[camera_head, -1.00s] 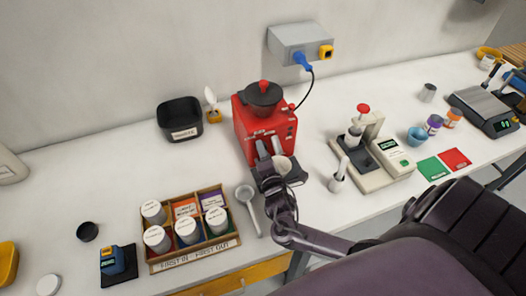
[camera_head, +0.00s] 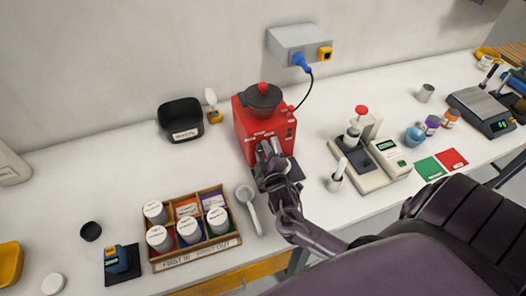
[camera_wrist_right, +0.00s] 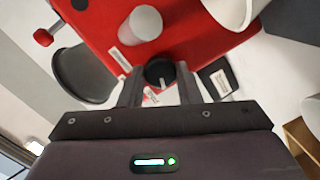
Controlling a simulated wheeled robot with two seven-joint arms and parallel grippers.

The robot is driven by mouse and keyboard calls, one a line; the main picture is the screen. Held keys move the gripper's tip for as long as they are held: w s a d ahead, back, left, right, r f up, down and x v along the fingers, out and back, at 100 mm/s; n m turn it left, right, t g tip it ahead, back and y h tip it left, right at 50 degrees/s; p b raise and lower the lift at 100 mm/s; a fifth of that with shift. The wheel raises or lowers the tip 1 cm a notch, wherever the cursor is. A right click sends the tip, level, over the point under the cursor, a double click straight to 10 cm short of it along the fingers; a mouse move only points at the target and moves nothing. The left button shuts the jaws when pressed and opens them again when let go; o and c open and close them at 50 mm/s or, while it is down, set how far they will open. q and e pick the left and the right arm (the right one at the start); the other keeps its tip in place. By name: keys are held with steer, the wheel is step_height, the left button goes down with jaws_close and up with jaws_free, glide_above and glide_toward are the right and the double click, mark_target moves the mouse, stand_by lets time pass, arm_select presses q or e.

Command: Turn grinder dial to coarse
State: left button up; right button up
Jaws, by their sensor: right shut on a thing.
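The red grinder (camera_head: 250,122) stands on the bench below the wall box, with a black lid and red knob on top. It fills the upper part of the right wrist view (camera_wrist_right: 100,25). My right gripper (camera_head: 266,152) is at the grinder's front face. In the wrist view its fingers (camera_wrist_right: 160,82) are shut on the round black dial (camera_wrist_right: 159,70), which has a pale pointer mark. The dial's scale labels are too small and partly hidden to read. My left gripper does not show.
A wooden jar box (camera_head: 196,252) and a white scoop (camera_head: 249,208) lie left of my right arm. A white pot with a brush (camera_head: 336,180) and a weighing press (camera_head: 375,150) stand to the right. A black bin (camera_head: 182,122) is behind left.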

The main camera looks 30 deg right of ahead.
steer(key=shift+f+m, duration=0.1)
steer(key=shift+m, duration=0.7)
steer(key=o, duration=1)
steer(key=shift+c, duration=0.2)
steer(key=b+v, duration=0.2)
steer(key=v, duration=0.5)
steer(key=shift+s, duration=0.45)
steer(key=shift+s+a, duration=0.1)
